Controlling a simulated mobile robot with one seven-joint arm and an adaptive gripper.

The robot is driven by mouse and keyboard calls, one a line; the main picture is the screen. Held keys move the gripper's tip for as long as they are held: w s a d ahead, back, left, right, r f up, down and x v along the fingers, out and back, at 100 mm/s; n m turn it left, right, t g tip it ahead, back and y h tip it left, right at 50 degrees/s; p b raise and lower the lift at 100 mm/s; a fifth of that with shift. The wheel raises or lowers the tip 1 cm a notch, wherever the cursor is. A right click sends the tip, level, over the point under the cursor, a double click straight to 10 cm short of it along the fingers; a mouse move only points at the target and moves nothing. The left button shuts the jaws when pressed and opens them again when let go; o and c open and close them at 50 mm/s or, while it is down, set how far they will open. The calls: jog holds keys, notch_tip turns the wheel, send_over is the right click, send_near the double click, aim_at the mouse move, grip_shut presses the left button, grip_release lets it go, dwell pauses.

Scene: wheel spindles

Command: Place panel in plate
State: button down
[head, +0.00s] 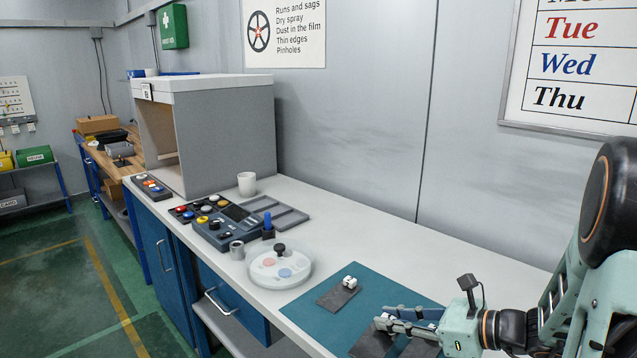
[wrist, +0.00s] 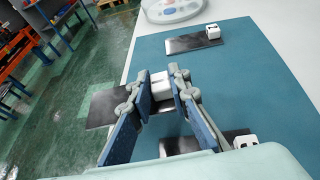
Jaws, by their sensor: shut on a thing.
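My gripper (wrist: 160,84) is shut on the white block of a dark panel (wrist: 104,108); the panel sticks out on both sides of the fingers. In the head view my gripper (head: 385,317) is at the bottom right, with dark panel (head: 371,343) below its fingertips. Whether the held panel touches the mat is unclear. A second dark panel (head: 338,296) with a white block lies flat on the teal mat. A third panel (wrist: 192,142) lies by the gripper's base in the wrist view. A round whitish plate (head: 306,269) stands beyond the mat, holding coloured discs and a black knob.
The teal mat (head: 350,271) covers the near bench. Behind the plate are a small metal cup (head: 237,250), a blue-topped post (head: 268,226), a control box (head: 213,230), grey trays (head: 285,217) and a white mug (head: 247,184).

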jog(key=shift+w+a+f+g, duration=0.25)
jog(key=shift+a+f, duration=0.15)
jog(key=shift+f, duration=0.1)
jog(key=shift+w+a+f+g, duration=0.15)
jog(key=shift+w+a+f, duration=0.15)
jog(key=shift+f, duration=0.2)
notch_tip(320, 180, up, 2)
jog(key=p, duration=0.3)
jog(key=shift+w, duration=0.1)
notch_tip(320, 180, up, 5)
jog(key=p, duration=1)
jog(key=shift+p, duration=0.3)
jog(key=shift+d, duration=0.1)
